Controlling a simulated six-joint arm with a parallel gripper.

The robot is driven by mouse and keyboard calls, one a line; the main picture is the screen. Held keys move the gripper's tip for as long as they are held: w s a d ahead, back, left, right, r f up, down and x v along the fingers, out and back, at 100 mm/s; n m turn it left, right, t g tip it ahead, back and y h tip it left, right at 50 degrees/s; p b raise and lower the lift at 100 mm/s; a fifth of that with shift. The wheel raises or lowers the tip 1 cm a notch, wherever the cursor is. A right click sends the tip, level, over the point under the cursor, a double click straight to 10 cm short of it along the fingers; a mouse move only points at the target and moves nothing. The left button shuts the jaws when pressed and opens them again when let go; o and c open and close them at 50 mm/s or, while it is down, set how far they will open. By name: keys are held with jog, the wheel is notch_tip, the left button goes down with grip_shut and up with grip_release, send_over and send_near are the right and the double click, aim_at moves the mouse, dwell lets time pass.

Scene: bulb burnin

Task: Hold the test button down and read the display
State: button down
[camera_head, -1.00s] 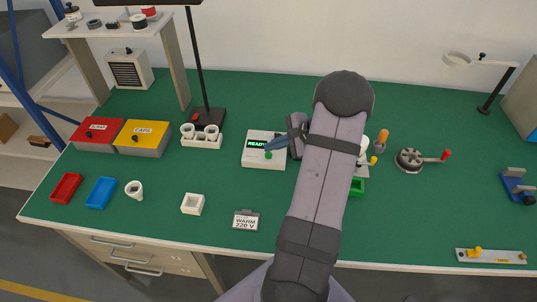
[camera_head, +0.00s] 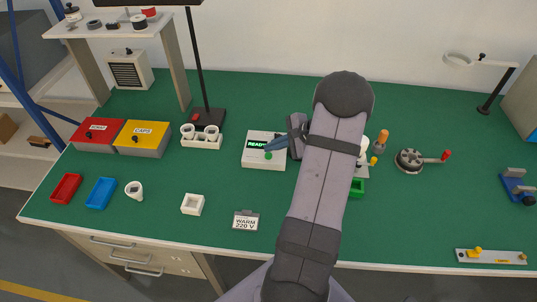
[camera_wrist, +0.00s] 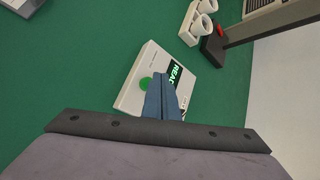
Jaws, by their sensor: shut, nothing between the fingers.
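The white test box (camera_head: 262,160) stands on the green bench near the middle of the head view. Its black display (camera_head: 257,144) shows green letters that read READY, partly covered by my gripper at the right end. The round green test button (camera_head: 268,155) sits below the display. In the wrist view the button (camera_wrist: 146,84) shows uncovered beside the fingers, and the display (camera_wrist: 174,76) is partly hidden. My gripper (camera_head: 268,148) is shut and empty, with its blue fingertips over the box close to the button. I cannot tell whether they touch the box.
A white rack with cups (camera_head: 201,137) stands left of the box by a black lamp post. A card (camera_head: 245,220) reading WARM 220 V and a white square holder (camera_head: 192,204) lie in front. A green tray (camera_head: 357,187) is right of my arm. The bench between is clear.

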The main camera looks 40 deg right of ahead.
jog(key=shift+f, duration=0.2)
dwell(0.6)
jog(key=shift+f+b, duration=0.25)
jog(key=shift+b, duration=0.25)
jog(key=shift+f+b, duration=0.4)
jog(key=shift+f, duration=0.05)
dwell(0.5)
jog(key=shift+r, duration=0.2)
dwell(1.5)
jog(key=shift+r+p, duration=0.6)
jog(key=shift+r, duration=0.1)
notch_tip(320, 180, up, 5)
jog(key=p, duration=0.3)
dwell(0.3)
dwell(0.3)
